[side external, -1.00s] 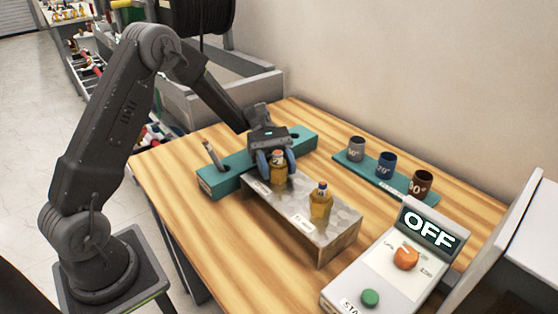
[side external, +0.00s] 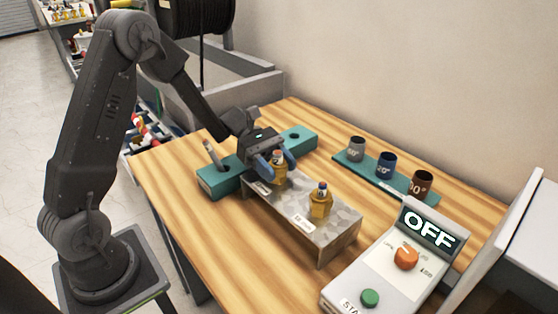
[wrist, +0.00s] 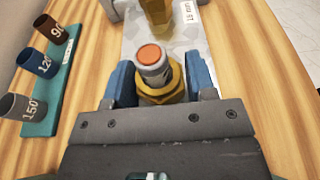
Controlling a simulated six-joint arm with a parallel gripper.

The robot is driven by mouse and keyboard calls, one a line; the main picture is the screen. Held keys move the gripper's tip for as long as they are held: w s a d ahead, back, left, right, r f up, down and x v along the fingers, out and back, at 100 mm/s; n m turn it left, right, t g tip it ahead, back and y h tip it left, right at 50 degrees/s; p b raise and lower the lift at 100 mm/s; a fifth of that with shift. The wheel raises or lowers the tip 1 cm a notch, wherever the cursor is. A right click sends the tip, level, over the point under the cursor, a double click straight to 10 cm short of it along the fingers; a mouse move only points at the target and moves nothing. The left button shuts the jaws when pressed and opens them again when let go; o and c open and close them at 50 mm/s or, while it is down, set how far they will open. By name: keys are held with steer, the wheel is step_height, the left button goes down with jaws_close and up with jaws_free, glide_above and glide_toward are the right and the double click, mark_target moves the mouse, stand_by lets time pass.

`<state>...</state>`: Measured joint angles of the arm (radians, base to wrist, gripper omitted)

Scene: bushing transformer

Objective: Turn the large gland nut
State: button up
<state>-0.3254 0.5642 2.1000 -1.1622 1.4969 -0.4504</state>
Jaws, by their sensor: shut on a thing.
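Two brass gland nuts stand upright on a grey metal block (side external: 335,240). My gripper (side external: 276,163) is shut on the left brass nut (side external: 277,176), the one farther from the control box. In the wrist view, its blue fingers flank this brass nut (wrist: 163,92), and a grey stem with an orange top rises from it. The other brass nut (side external: 320,205) stands apart near the block's right end, with a blue-ringed stem. It also shows at the top of the wrist view (wrist: 156,18). Which nut is the larger I cannot tell.
A teal holder (side external: 222,180) with a grey rod lies behind the block. Grey, blue (side external: 386,163) and brown cups stand on a teal strip near the wall. A control box (side external: 385,268) reading OFF is at the right front. The wooden tabletop between is clear.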

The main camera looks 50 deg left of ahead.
steer(key=shift+n+t, duration=0.8)
steer(key=shift+t, duration=0.2)
steer(key=shift+o, duration=0.4)
steer(key=shift+n+t, duration=0.5)
steer(key=shift+t, duration=0.2)
steer(key=shift+a, duration=0.1)
